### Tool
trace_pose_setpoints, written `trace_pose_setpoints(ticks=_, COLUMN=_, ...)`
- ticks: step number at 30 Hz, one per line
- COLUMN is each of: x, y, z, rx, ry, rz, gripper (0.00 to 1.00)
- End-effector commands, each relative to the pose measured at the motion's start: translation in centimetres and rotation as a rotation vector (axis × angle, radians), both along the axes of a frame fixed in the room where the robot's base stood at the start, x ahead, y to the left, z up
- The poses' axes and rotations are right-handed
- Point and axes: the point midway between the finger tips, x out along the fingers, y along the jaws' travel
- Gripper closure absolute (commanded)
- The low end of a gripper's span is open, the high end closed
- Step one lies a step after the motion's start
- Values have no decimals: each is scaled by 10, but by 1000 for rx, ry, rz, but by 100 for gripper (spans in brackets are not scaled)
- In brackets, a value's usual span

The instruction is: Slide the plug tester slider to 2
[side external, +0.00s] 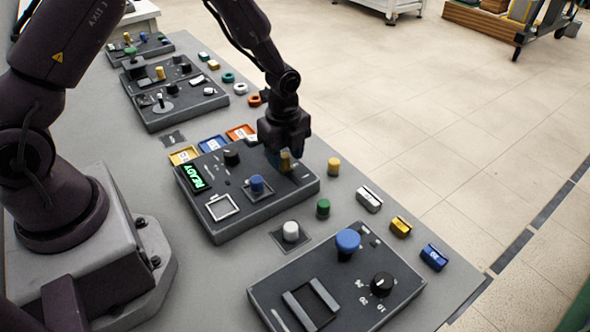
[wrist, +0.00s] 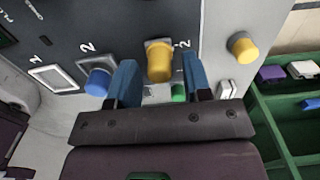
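The plug tester appears to be the dark panel (side external: 240,215) with a green READY display (side external: 196,177). It carries a black knob (side external: 232,157), a blue plug (side external: 257,184), which also shows in the wrist view (wrist: 98,82), and a pale square frame (side external: 222,207). My gripper (side external: 286,160) is low over its far right end. In the wrist view, my gripper (wrist: 160,75) has its blue fingers apart, with gaps beside a yellow plug (wrist: 160,60). A small green piece (wrist: 178,92) shows between the fingers. I cannot clearly tell the slider or its setting.
Loose yellow (side external: 333,165), green (side external: 323,208) and white (side external: 291,231) plugs stand close to the panel. The table's right edge is near.

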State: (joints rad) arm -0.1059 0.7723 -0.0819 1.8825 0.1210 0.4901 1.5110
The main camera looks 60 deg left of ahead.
Motion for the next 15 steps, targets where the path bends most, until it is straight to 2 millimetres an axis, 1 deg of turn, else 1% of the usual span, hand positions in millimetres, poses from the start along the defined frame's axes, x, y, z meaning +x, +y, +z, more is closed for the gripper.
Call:
trace_pose_setpoints(ticks=8, x=0, y=0, z=2, rx=0, ry=0, rz=0, gripper=55)
trace_pose_setpoints(ticks=15, x=0, y=0, z=20, rx=0, ry=-1, rz=1, gripper=55)
